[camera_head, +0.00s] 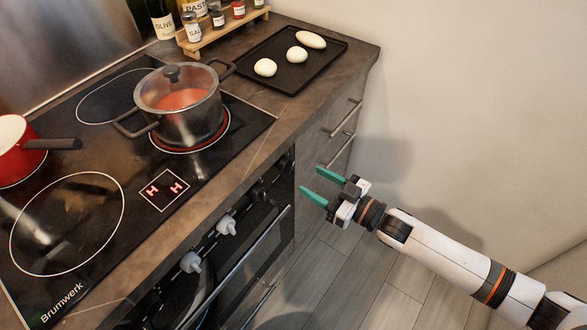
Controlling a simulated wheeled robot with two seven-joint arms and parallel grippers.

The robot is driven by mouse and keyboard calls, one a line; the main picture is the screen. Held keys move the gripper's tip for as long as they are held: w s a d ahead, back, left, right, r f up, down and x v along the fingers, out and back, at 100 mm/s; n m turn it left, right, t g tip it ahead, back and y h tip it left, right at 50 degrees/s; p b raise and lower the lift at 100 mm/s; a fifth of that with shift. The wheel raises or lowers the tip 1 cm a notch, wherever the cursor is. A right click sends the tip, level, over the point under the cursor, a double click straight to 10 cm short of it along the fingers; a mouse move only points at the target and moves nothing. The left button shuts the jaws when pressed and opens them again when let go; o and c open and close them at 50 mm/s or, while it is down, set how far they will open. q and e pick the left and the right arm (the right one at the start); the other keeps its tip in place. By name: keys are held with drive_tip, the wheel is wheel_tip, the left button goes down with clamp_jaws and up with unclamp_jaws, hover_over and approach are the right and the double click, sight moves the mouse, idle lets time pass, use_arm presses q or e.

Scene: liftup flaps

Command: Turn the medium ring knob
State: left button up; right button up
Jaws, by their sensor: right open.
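The oven front below the hob carries a row of knobs. Darker shapes farther along the panel are too dim to make out. I cannot tell which knob belongs to the medium ring. My right gripper (310,178) has its two green fingers apart and empty. It is to the right of the oven front, apart from the knobs, with its fingers pointing left. My left gripper is out of view.
A lidded pot (180,108) stands on a red-glowing ring of the black hob (100,150). A red pan (15,145) is at the left. A dark tray (286,79) holds three pale items. The oven handle (245,262) sticks out below the knobs. The floor (345,280) is clear.

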sight(287, 165)
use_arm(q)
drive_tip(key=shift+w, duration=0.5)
use_arm(e)
drive_tip(key=x, duration=0.7)
drive_tip(key=shift+w+d, duration=0.1)
drive_tip(key=c, duration=1)
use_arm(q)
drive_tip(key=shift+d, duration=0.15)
use_arm(e)
drive_tip(key=shift+o, duration=0.2)
